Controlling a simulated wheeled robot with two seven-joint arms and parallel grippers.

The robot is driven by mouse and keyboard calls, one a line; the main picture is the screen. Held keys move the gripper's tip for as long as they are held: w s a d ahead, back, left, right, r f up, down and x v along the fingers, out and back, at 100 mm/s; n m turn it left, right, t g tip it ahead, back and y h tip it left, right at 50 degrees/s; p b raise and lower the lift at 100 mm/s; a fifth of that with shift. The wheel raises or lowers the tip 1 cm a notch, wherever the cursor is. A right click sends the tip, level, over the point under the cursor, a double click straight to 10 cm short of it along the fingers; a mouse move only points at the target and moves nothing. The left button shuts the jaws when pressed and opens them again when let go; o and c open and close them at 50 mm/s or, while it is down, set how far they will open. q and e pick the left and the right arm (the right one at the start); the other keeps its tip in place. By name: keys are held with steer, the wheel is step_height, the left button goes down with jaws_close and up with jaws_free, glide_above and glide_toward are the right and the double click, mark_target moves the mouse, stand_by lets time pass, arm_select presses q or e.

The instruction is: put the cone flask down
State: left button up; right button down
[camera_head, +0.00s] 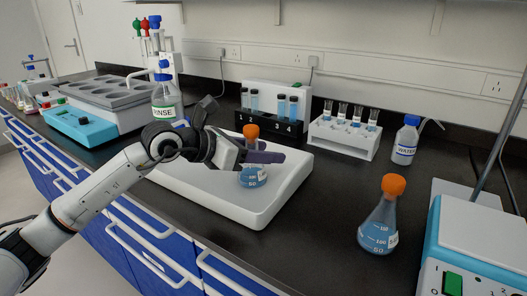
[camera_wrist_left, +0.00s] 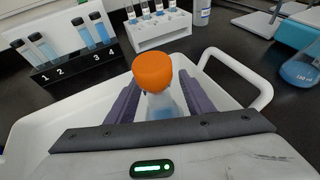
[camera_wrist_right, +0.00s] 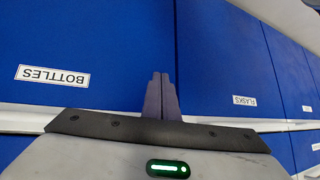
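A cone flask (camera_head: 252,176) with an orange cap and blue liquid stands upright on the white tray (camera_head: 285,192). My left gripper (camera_head: 262,156) is around the flask below its cap. In the left wrist view the two fingers (camera_wrist_left: 161,92) are spread on either side of the flask (camera_wrist_left: 163,106), with what looks like a gap. Its lower part is partly hidden by the gripper. My right gripper (camera_wrist_right: 162,88) is shut and empty, in front of blue drawer fronts; it does not show in the head view.
A second orange-capped flask (camera_head: 379,228) stands right of the tray. Behind the tray are a black tube rack (camera_head: 272,128) and a white rack (camera_head: 340,139). A rinse bottle (camera_head: 165,98) is at left, a wash bottle (camera_head: 404,143) at right, and a blue-white device (camera_head: 470,245) at front right.

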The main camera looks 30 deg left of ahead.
arm_select(q)
steer(key=shift+s+a+r, duration=0.1)
steer(key=shift+r, duration=0.05)
steer(key=b+v, duration=0.2)
steer(key=v, duration=0.9)
steer(key=shift+s+r, duration=0.3)
steer(key=shift+s, duration=0.05)
arm_select(e)
steer(key=shift+a+f, duration=0.1)
steer(key=shift+f, duration=0.4)
